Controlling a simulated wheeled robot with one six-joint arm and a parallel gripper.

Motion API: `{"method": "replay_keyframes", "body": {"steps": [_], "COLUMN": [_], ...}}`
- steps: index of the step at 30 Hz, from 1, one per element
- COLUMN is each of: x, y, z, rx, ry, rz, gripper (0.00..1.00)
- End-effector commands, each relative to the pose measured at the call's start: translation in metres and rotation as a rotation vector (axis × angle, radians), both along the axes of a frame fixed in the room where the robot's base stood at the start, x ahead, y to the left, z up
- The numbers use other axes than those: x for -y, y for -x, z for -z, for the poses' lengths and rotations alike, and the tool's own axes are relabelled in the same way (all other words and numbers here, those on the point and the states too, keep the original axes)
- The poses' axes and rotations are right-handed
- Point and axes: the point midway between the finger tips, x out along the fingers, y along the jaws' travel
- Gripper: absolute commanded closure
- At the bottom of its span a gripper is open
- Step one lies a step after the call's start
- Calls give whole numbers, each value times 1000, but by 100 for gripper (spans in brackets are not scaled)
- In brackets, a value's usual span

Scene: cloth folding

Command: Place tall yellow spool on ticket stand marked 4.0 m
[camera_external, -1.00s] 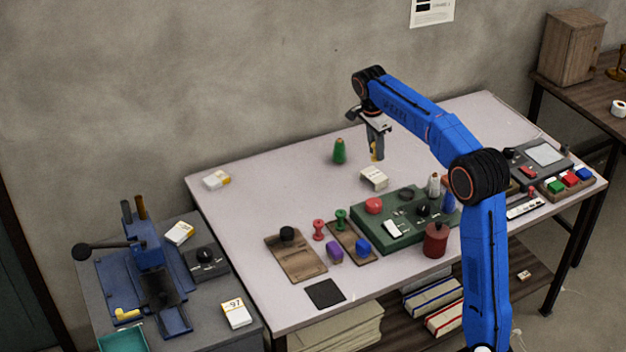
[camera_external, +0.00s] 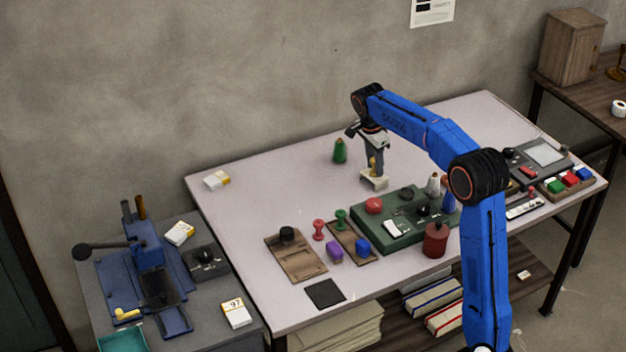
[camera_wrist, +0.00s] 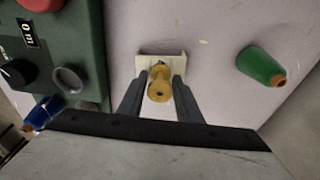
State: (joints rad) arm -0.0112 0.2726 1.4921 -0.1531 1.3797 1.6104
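The yellow spool (camera_wrist: 160,86) is upright between the two fingers of my gripper (camera_wrist: 160,80), which is shut on it. In the outside view, my gripper (camera_external: 374,160) points straight down with the spool between its fingers, low over the cream ticket stand (camera_external: 374,183). The stand (camera_wrist: 145,64) also shows in the wrist view, directly beneath the spool. The spool's lower end appears to be at the stand, but I cannot tell whether it touches. The marking on the stand is not readable.
A green cone spool (camera_external: 340,151) stands behind and left of the stand. The green control panel (camera_external: 408,228) with knobs is close in front.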

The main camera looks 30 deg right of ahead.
Motion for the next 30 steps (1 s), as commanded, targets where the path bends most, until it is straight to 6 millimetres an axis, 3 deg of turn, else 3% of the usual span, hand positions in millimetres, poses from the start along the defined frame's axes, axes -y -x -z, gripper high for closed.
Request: {"method": "replay_keyframes", "body": {"steps": [14,30], "x": [-1,-15], "y": [0,-1], "z": [-8,-100], "rx": [1,1], "ry": [0,0], "rz": [0,0], "gripper": [56,56]}}
